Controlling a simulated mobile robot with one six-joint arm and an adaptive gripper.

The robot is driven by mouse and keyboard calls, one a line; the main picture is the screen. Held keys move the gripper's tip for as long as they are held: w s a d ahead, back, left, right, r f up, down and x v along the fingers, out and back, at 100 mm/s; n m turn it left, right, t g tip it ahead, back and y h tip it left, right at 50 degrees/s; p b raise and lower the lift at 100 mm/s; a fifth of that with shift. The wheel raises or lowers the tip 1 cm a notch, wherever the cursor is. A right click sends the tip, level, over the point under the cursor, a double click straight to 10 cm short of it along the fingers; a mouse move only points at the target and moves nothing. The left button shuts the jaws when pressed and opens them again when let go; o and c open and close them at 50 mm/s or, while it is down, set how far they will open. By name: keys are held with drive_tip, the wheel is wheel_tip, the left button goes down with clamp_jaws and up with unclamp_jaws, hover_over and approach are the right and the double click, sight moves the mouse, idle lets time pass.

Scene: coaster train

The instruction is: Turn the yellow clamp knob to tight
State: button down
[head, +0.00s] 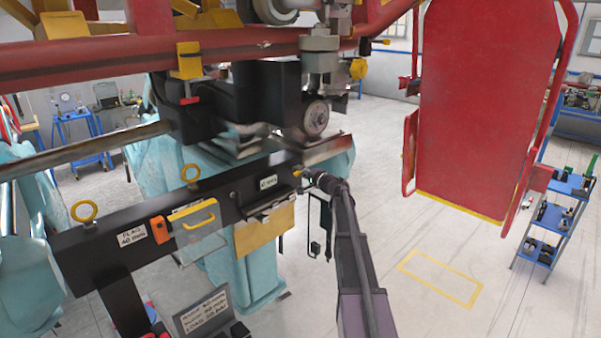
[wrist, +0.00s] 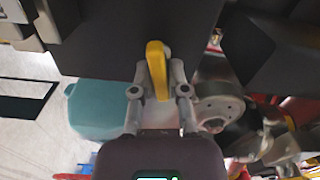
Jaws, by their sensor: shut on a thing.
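The yellow clamp knob (wrist: 156,60) shows in the wrist view as an upright yellow bar against a dark panel. My gripper (wrist: 158,76) has its two grey fingers on either side of the knob's lower part, shut on it. In the head view my gripper (head: 304,173) is at the right end of a black beam (head: 130,208), and only a small bit of yellow (head: 297,173) shows at its tip. The fingers hide part of the knob. I cannot read any tight mark.
The beam carries yellow rings (head: 84,211), a yellow handle (head: 199,217) and labels. A red rail (head: 120,62) and black machinery are above. A large red panel (head: 490,100) hangs at right. A blue shelf cart (head: 556,215) stands beyond. Open floor lies between.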

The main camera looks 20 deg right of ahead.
drive_tip(key=shift+m, duration=1.2)
idle(2.5)
idle(0.4)
drive_tip(key=c, duration=0.7)
unclamp_jaws()
drive_tip(key=shift+v, duration=6.05)
